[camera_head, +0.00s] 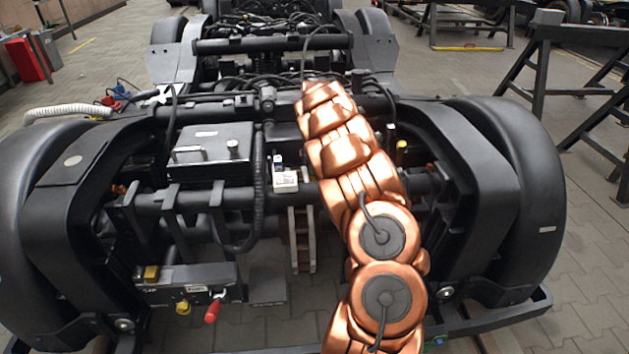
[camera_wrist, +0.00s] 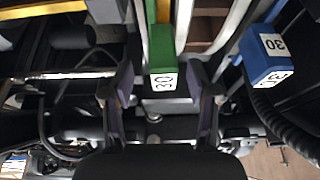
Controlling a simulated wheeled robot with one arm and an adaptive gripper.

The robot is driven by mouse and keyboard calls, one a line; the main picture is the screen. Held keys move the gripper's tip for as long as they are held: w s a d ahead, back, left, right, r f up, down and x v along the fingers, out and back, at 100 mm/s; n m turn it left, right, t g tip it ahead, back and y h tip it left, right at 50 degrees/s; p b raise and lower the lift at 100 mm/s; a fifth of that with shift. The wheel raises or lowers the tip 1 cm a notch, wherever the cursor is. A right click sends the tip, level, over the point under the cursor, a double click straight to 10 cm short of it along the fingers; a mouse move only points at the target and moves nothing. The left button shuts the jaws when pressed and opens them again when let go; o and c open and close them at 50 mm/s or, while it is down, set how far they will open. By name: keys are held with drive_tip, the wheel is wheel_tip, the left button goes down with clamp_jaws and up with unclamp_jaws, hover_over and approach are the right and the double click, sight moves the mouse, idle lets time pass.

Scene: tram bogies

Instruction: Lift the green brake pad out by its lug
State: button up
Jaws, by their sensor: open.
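In the wrist view the green brake pad (camera_wrist: 161,48) stands at upper centre, a long green block with a white label reading 30 on its lower end. My gripper (camera_wrist: 163,88) is open, with one finger left and one finger right of the labelled end. Gaps show between the fingers and the pad, and nothing is held. I cannot make out the lug as a separate part. In the head view my copper arm reaches over the bogie; the gripper and the green pad are hidden there.
A blue block (camera_wrist: 266,58) labelled 30 is right of the green pad in the wrist view. A black corrugated hose (camera_wrist: 283,125) runs below it. In the head view a dark box (camera_head: 212,146), bars and cables crowd the bogie. Black trestles (camera_head: 570,60) stand at right on paved floor.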

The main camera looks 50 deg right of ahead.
sight(313, 176)
drive_tip(key=shift+b+x, duration=0.4)
drive_tip(key=shift+x, duration=1.75)
drive_tip(key=shift+d, duration=0.15)
drive_tip(key=shift+c, duration=0.3)
clamp_jaws()
